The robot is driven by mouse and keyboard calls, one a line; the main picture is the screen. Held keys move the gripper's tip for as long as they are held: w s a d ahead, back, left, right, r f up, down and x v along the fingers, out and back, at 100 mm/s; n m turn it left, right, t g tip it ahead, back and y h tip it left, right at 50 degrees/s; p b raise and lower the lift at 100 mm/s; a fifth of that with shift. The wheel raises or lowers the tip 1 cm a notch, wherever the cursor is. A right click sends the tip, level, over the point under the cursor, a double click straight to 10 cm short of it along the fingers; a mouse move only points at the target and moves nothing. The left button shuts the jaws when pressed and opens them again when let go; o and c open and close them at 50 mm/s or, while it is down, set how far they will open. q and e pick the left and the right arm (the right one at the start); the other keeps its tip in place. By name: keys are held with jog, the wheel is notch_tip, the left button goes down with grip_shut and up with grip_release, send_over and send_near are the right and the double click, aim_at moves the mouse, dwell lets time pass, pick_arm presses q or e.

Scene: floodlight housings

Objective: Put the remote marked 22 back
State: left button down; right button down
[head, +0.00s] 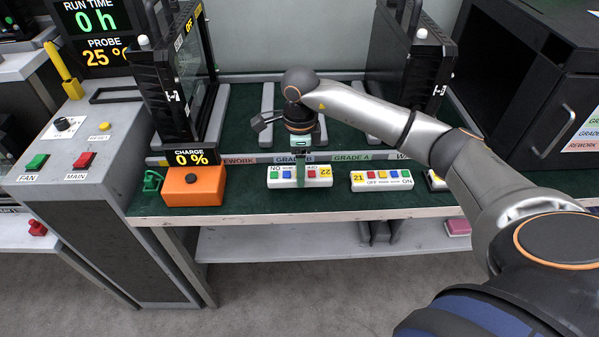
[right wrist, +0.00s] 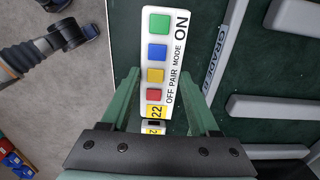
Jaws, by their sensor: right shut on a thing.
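The white remote marked 22 (head: 315,183) is at the front edge of the green-topped bench, with its label upside down in the head view. It has green, blue, yellow and red buttons. My right gripper (head: 300,178) points down from above and is shut on this remote. In the right wrist view the remote (right wrist: 168,65) runs out between the green fingers, its 22 end closest to the gripper. I cannot tell whether it touches the bench.
An orange box (head: 194,186) with a charge display reading 0 % stands left. Black-framed housings (head: 165,90) stand behind. Labelled strips cross the bench.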

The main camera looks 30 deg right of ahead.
jog(key=shift+f, duration=1)
jog(key=shift+f, duration=0.1)
jog(key=shift+c, duration=0.6)
grip_release()
jog(key=shift+a, duration=0.1)
